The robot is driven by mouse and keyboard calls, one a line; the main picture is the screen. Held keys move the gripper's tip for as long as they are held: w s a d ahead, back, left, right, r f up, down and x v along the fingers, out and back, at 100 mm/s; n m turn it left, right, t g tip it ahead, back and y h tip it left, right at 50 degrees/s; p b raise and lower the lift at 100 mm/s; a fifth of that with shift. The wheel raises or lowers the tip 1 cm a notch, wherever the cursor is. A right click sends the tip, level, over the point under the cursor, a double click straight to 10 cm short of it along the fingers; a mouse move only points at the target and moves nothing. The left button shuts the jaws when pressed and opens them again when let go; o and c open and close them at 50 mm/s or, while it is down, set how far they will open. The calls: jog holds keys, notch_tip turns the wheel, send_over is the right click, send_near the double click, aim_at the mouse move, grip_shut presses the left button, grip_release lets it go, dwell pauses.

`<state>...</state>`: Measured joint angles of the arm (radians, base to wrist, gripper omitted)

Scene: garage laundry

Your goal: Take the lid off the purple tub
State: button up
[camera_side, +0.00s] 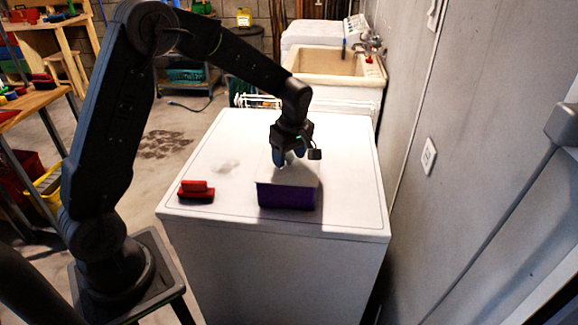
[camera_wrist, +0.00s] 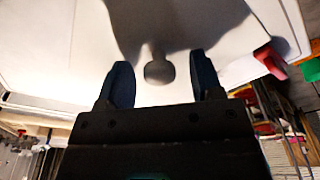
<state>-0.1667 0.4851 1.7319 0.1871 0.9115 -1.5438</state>
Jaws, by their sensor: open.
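The purple tub (camera_side: 287,196) stands on the white appliance top in the side view. Its pale lid (camera_side: 268,180) lies on it. My gripper (camera_side: 288,160) is just above the lid, pointing down, and hides part of it. In the wrist view my open gripper (camera_wrist: 160,62) has one dark finger on each side of a round grey knob (camera_wrist: 159,71). Gaps show between the knob and both fingers, so it is not gripped. The tub's purple walls are not clear in the wrist view.
A red brush-like object (camera_side: 196,191) lies left of the tub on the white appliance (camera_side: 345,205); red also shows in the wrist view (camera_wrist: 270,60). The top is clear right of the tub. A grey wall (camera_side: 470,130) rises at right, a sink (camera_side: 335,68) behind.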

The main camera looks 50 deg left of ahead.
jog(key=shift+f, duration=0.15)
jog(key=c, duration=1)
